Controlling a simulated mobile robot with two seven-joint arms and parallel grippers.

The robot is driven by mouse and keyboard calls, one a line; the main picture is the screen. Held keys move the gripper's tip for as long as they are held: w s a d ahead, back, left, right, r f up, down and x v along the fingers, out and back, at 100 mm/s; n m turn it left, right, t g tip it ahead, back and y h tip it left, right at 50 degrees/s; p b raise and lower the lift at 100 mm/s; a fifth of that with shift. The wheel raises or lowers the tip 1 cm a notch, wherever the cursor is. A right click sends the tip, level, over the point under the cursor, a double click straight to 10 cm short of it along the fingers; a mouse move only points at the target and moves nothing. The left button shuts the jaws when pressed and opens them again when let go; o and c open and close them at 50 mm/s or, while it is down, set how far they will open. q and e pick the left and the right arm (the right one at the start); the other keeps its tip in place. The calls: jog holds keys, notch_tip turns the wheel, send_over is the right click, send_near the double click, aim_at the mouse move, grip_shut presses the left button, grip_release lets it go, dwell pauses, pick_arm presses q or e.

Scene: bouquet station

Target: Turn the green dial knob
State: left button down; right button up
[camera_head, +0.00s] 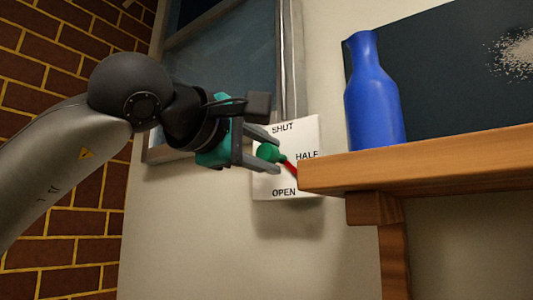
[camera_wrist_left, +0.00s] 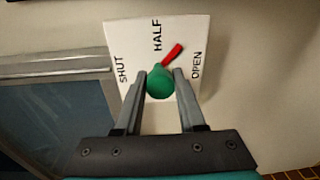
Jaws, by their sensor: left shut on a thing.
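The green dial knob (camera_head: 268,152) sits on a white plate (camera_head: 300,134) on the wall, marked SHUT, HALF and OPEN. My left gripper (camera_head: 268,154) is shut on the knob, one finger on each side of it. The knob shows between the fingertips in the left wrist view (camera_wrist_left: 160,82). Its red pointer (camera_wrist_left: 172,54) lies between HALF and OPEN. In the head view the shelf's corner hides part of the pointer's tip. My right gripper is in neither view.
A wooden shelf (camera_head: 430,158) juts out just right of the plate, with a blue bottle (camera_head: 373,100) standing on it. A dark board (camera_head: 440,70) is behind the bottle. A window (camera_head: 225,70) is above left of the plate, and a brick wall (camera_head: 45,60) is at far left.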

pick_arm(q)
jog(key=m, duration=0.4)
jog(key=shift+m, duration=0.3)
jog(key=m, duration=0.4)
jog(key=shift+f+m, duration=0.1)
jog(key=shift+m, duration=0.2)
jog(key=c, duration=0.5)
grip_release()
jog(key=shift+s+a, duration=0.3)
jog(key=shift+s, duration=0.1)
jog(key=b+v, duration=0.1)
jog(key=v, duration=0.3)
jog(key=b+v, duration=0.1)
jog(key=v, duration=0.4)
jog(key=b+v, duration=0.1)
jog(key=v, duration=0.4)
jog(key=shift+s+f+b, duration=0.2)
jog(key=shift+b, duration=0.2)
